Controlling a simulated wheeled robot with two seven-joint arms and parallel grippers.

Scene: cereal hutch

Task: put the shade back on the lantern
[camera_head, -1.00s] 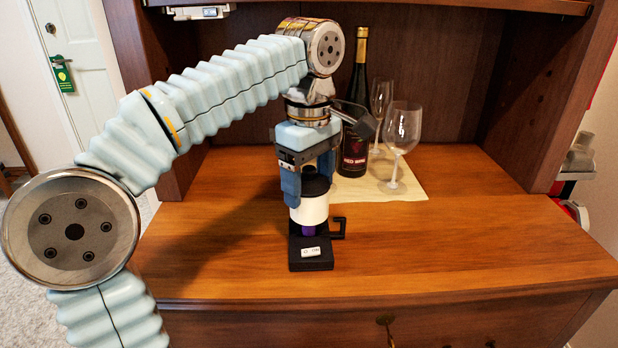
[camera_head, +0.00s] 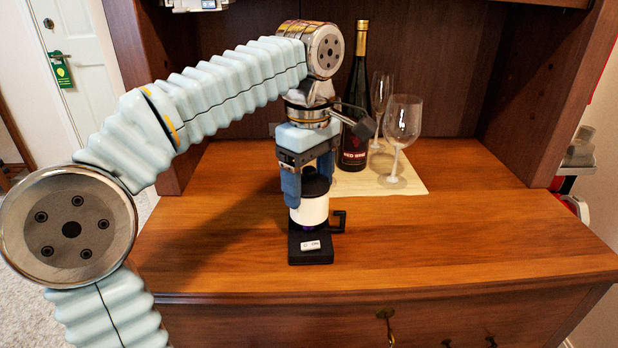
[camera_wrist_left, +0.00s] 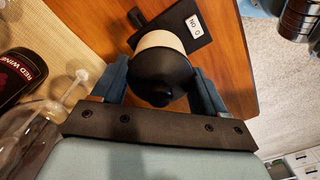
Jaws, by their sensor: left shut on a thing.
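The lantern's shade is a white cylinder (camera_head: 312,210) with a black domed cap (camera_head: 315,184). My left gripper (camera_head: 308,184) is shut on the shade from above, with a blue finger on either side of the black cap. The shade stands upright over the lantern's black square base (camera_head: 311,252), which has a small white label and a black side handle (camera_head: 338,221). A thin purple part shows at the shade's lower edge. In the left wrist view the cap (camera_wrist_left: 160,78) sits between the fingers and the base (camera_wrist_left: 190,24) lies beyond. My right gripper is not in view.
A wine bottle (camera_head: 354,140) and two wine glasses (camera_head: 401,130) stand on a pale mat (camera_head: 412,187) behind and right of the lantern. The hutch counter (camera_head: 470,230) is clear at right and in front. Upright side panels bound the hutch.

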